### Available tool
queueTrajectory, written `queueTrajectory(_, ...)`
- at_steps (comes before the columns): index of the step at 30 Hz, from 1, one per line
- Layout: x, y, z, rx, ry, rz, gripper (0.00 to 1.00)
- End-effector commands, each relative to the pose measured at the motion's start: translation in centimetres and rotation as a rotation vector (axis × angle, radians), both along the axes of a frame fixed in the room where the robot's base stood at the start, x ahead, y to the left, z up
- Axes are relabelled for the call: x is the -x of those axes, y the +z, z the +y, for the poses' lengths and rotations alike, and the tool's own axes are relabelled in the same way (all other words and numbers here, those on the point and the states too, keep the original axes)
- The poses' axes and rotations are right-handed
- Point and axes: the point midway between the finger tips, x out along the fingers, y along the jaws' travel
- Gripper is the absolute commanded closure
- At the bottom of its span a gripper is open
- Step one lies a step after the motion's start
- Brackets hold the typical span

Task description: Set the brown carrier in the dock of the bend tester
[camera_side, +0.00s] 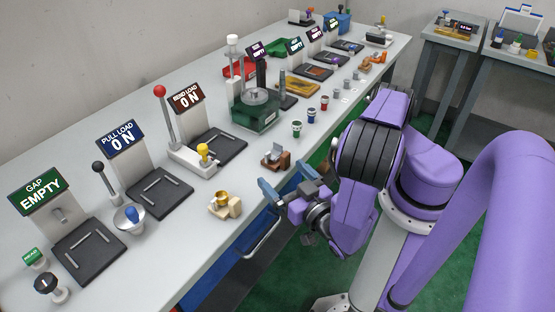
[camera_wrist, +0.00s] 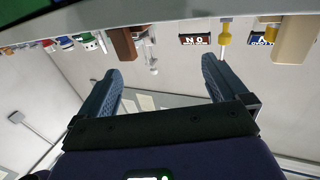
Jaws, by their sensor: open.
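The brown carrier (camera_side: 283,160) stands on the bench near its front edge, with a small metal part on it. In the wrist view the brown carrier (camera_wrist: 122,43) shows upside down, left of the middle. The bend tester (camera_side: 187,98) has a brown sign reading BEND LOAD 0 N, a red-knobbed lever and a yellow-knobbed post. Its dock (camera_side: 218,147) is a dark plate in front of the sign and looks empty. My gripper (camera_side: 288,179) is open and empty at the bench's front edge, close to the brown carrier and apart from it. Its spread fingers (camera_wrist: 160,80) also show in the wrist view.
A cream carrier (camera_side: 232,209) with a gold part stands left of the brown one. The pull tester (camera_side: 122,139) and gap station (camera_side: 42,194) stand further left. A green machine (camera_side: 255,116) and small coloured pots (camera_side: 297,129) stand to the right. Bare bench lies between carrier and dock.

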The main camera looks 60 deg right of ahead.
Motion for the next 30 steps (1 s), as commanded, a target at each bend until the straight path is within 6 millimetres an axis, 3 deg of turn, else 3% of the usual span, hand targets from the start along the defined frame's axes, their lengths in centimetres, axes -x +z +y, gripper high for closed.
queueTrajectory(18, 0.0, 14.7, -0.1, -0.011, -0.001, 0.002, 0.00)
queueTrajectory(30, 0.0, 20.8, 0.0, -0.006, 0.000, 0.001, 0.00)
